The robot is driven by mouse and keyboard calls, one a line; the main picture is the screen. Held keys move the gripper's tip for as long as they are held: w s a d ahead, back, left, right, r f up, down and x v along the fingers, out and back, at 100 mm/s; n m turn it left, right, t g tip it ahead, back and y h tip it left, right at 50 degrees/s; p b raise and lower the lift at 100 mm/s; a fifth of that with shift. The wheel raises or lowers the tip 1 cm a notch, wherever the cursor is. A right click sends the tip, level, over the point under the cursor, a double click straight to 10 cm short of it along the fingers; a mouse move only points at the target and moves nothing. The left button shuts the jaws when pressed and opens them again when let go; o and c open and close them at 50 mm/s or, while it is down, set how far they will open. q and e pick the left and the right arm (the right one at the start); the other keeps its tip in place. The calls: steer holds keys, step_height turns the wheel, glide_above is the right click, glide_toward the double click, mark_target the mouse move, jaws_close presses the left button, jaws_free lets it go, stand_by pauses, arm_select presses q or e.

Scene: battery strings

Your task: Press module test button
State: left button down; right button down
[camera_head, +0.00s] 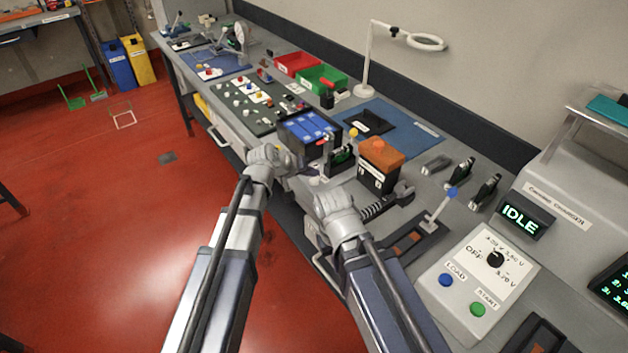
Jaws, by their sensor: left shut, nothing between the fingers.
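A black battery module (310,128) with blue cells on top stands on the bench at the centre. I cannot make out a button marked for module test. My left gripper (298,166) is shut and empty at the module's near side, partly hidden by its own wrist. My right gripper (403,193) is beside a black box with an orange top (380,156); its fingers are too unclear to read. A control box (461,300) at the lower right has a dial, a blue LOAD button (446,280) and a green START button (478,309).
A lit display (524,220) reads IDLE. A blue-knobbed lever (440,208) stands behind the control box. Red (297,63) and green (322,78) bins and a ring lamp (377,60) stand farther back. The red floor at left is mostly clear.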

mark_target(312, 183)
arm_select(q)
steer(key=shift+f, duration=0.1)
steer(key=shift+f+b, duration=0.3)
steer(key=shift+b, duration=0.15)
steer(key=shift+f+b, duration=0.5)
stand_by(0.7)
steer(key=shift+r, duration=0.1)
stand_by(0.3)
steer(key=shift+r+p, duration=0.8)
steer(key=shift+p, duration=0.15)
steer(key=shift+r, duration=0.1)
step_height(312, 183, up, 5)
steer(key=p, duration=0.5)
